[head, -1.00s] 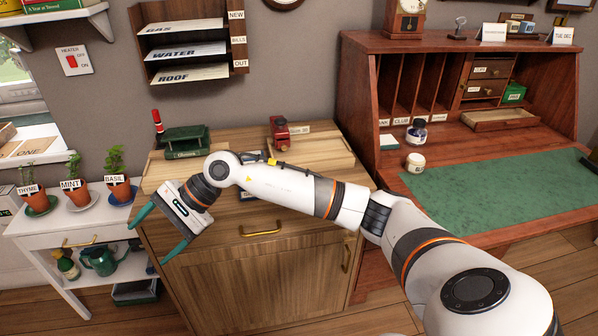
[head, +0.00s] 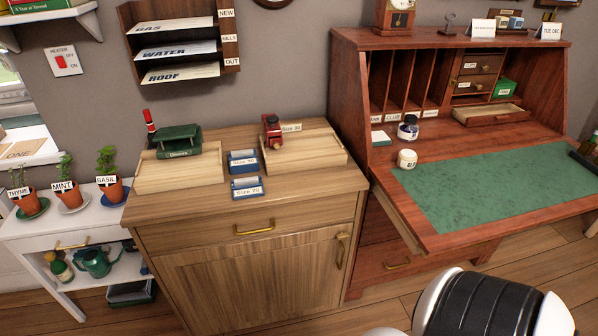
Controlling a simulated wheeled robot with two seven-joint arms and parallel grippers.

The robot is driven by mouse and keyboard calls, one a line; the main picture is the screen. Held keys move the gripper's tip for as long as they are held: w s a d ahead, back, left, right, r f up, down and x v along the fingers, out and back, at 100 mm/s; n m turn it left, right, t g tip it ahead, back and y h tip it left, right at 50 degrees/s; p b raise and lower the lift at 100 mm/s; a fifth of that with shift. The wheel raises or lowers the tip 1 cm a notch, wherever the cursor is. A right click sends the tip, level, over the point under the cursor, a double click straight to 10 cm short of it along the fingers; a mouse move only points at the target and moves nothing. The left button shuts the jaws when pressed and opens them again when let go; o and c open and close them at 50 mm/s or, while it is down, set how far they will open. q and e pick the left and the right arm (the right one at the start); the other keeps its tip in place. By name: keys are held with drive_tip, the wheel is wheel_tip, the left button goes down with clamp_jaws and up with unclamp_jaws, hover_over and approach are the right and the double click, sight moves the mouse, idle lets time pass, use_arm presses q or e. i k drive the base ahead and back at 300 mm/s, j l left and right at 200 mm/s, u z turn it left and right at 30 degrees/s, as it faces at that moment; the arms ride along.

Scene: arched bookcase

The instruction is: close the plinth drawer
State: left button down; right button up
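I cannot make out a plinth drawer or an arched bookcase in the head view. The drawers I see low down are a wooden cabinet's top drawer (head: 205,237) with a brass handle, which looks flush, and a red-brown desk drawer (head: 385,262) under the fold-down writing flap, partly hidden by the flap. Neither of my grippers is in view. Only a white and black part of my own arm shows at the bottom right.
The cabinet top (head: 300,187) holds trays, a green stamp device (head: 180,140) and two blue boxes. The open desk flap (head: 440,243) juts forward. A white plant stand (head: 25,228) stands at left. Wooden floor shows in front of the desk.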

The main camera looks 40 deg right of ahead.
sight(490, 113)
drive_tip(key=z, duration=2.65)
